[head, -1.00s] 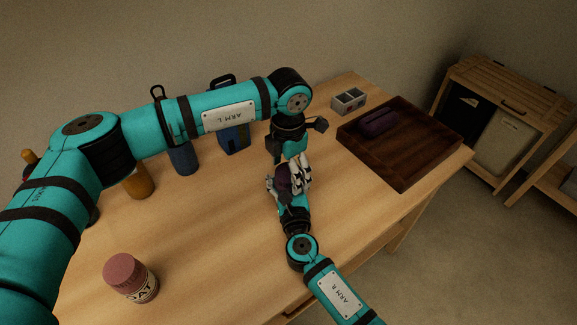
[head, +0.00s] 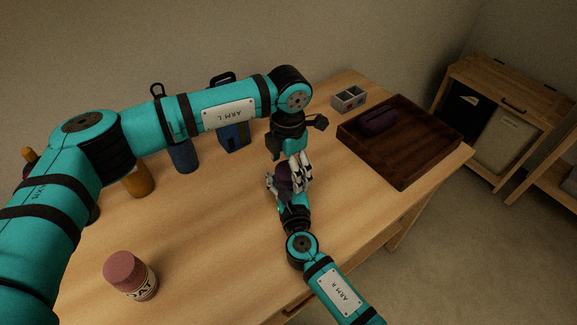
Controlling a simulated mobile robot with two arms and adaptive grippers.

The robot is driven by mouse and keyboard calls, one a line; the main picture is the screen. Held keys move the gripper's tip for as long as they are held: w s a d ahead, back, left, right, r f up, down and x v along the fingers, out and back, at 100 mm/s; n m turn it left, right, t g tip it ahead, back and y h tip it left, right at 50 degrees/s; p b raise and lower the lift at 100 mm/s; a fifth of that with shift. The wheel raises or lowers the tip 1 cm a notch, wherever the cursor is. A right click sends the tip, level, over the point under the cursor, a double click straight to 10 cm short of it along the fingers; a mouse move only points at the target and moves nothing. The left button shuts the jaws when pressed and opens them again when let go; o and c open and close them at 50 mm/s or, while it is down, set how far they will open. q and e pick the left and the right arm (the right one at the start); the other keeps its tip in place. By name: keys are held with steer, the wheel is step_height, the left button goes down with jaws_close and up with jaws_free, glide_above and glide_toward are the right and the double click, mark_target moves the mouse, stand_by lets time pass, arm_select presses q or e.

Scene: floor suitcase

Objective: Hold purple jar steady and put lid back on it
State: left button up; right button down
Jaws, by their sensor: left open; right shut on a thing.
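The purple jar (head: 284,180) stands near the middle of the table, mostly covered by my grippers. My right gripper (head: 292,187) comes from the front and is shut on the jar. My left gripper (head: 295,163) points down from above, right at the top of the jar, with its fingers open. The fingers of both grippers overlap in this view. The jar's lid cannot be made out, and whether it sits on the jar is hidden.
A dark wooden tray (head: 415,171) with a purple case (head: 380,120) lies at the right. A small divided box (head: 348,99) stands behind it. A pink-lidded jar (head: 130,275) stands front left. Blue containers (head: 183,157) and an orange bottle (head: 136,181) stand behind my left arm.

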arm_select(q)
steer(key=shift+r, duration=0.1)
step_height(320, 180, up, 12)
stand_by(0.5)
arm_select(e)
jaws_free()
stand_by(0.3)
stand_by(0.3)
steer(key=s, duration=0.4)
steer(key=s+d, duration=0.1)
steer(key=s, duration=0.3)
steer(key=s+d, duration=0.1)
steer(key=s, duration=0.3)
